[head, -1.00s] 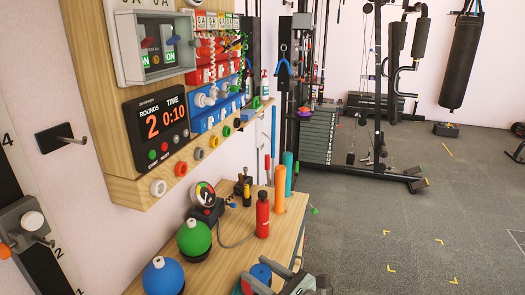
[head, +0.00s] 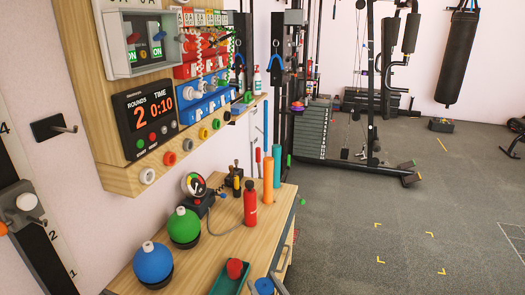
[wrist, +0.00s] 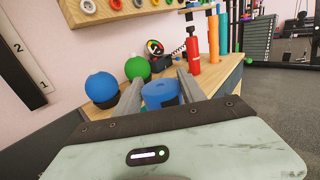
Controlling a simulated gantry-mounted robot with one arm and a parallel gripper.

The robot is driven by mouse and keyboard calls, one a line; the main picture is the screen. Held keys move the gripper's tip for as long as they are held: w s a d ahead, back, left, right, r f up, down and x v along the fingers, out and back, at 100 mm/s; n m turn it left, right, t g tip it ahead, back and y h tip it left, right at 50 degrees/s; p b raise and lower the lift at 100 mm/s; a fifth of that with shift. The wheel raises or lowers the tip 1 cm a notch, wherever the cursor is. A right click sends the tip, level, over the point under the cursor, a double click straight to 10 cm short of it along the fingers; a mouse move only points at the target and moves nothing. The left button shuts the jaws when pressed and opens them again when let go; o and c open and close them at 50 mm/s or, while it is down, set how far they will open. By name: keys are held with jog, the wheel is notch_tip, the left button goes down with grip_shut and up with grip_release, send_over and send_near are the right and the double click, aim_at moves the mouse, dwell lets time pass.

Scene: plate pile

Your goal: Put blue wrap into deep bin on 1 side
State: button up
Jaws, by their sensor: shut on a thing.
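The blue wrap (wrist: 160,95) is a short blue roll held between the two grey fingers of my gripper (wrist: 160,88) in the wrist view. In the head view the blue wrap (head: 264,286) shows at the bottom edge, partly cut off, with a grey finger of my gripper beside it on the right. A teal tray-like container (head: 225,280) with a red roll (head: 235,268) in it sits just left of the wrap, at the front of the wooden bench. I cannot tell whether it is the deep bin; no other bin is plain in view.
The wooden bench (head: 205,248) carries a blue ball (head: 153,262), a green ball (head: 184,227), a gauge (head: 195,186), a red bottle (head: 251,204), and orange and teal cylinders. A wall board stands behind it. Open grey floor lies to the right.

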jog(key=s+d+f+m+t+h, duration=0.1)
jog(key=s+d+f+m+h, duration=0.4)
jog(key=f, duration=0.4)
jog(key=d+h, duration=0.1)
jog(key=h, duration=0.1)
jog(key=shift+s+d+f+t+h, duration=0.2)
jog(key=shift+d+f+t+h, duration=0.05)
jog(key=shift+d+t+h, duration=0.15)
jog(key=shift+a+r, duration=0.1)
